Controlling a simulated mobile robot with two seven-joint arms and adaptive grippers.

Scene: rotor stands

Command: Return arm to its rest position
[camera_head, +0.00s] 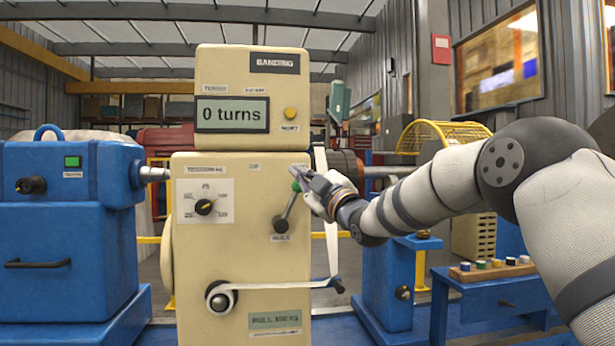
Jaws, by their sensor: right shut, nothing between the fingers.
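My right arm (440,190) reaches in from the right of the head view. My right gripper (302,180) is shut and empty, its tip close to the green-knobbed lever (285,212) on the front of the cream machine (248,285). I cannot tell whether the gripper touches the lever. A white tape (331,245) hangs behind the gripper and runs down to a roller (220,298) low on the machine. My left gripper is not in view.
The machine's display (232,114) reads "0 turns". A blue stand (65,230) is at the left. A smaller blue stand (388,290) and a blue bench (490,290) with several small spools are below my right arm. A yellow wire guard (440,135) is behind.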

